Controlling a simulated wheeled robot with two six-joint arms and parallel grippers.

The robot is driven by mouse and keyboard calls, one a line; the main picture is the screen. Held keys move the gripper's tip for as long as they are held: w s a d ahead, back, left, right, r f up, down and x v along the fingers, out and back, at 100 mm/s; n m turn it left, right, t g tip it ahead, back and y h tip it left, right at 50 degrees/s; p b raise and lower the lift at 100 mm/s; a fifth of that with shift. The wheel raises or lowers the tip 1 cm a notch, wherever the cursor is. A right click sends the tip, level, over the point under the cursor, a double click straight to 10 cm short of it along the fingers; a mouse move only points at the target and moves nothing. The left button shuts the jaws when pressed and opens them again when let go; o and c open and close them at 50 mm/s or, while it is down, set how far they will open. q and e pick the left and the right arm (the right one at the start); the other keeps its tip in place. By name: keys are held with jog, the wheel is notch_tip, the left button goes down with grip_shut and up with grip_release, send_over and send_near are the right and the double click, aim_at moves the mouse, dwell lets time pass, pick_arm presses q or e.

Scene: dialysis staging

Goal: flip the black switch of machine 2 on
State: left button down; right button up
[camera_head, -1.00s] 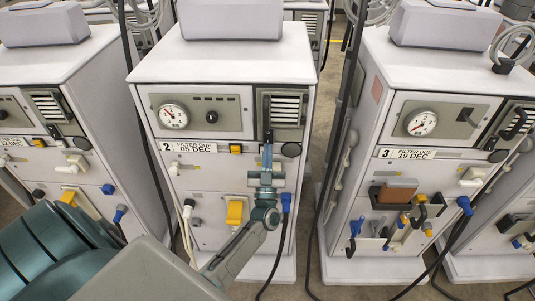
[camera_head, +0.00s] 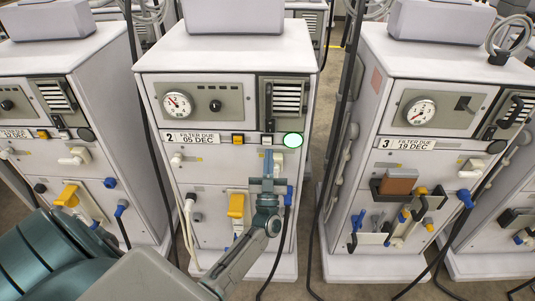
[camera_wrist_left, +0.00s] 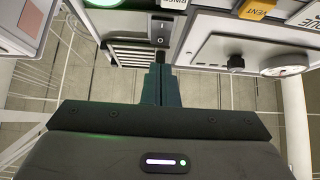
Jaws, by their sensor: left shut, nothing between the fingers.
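Machine 2 (camera_head: 215,170) stands in the middle of the head view, with its "2 FILTER DUE 05 DEC" label. Its small black switch (camera_head: 267,140) sits on the front below the louvre panel. It shows in the left wrist view as a dark rocker on a grey plate (camera_wrist_left: 160,31). The round lamp (camera_head: 293,140) to its right glows green. My left gripper (camera_head: 267,157) is shut and empty, just below the switch in the head view. In the left wrist view its fingertips (camera_wrist_left: 160,72) point toward the panel. My right gripper is not in view.
Machine 3 (camera_head: 370,150) stands to the right, with clips and a brown block on its front. Another machine (camera_head: 75,160) stands to the left. On machine 2, a yellow clamp (camera_head: 236,205) and a blue connector (camera_head: 289,195) flank my gripper. Dark cables hang between machines.

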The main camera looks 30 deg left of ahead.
pick_arm(q)
jog(key=s+d+f+b, duration=0.2)
jog(key=s+f+b, duration=0.1)
jog(key=f, duration=0.4)
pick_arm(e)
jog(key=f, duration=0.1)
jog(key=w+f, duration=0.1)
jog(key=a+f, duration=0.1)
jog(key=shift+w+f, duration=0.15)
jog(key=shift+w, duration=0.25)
pick_arm(q)
jog(key=shift+s, duration=0.15)
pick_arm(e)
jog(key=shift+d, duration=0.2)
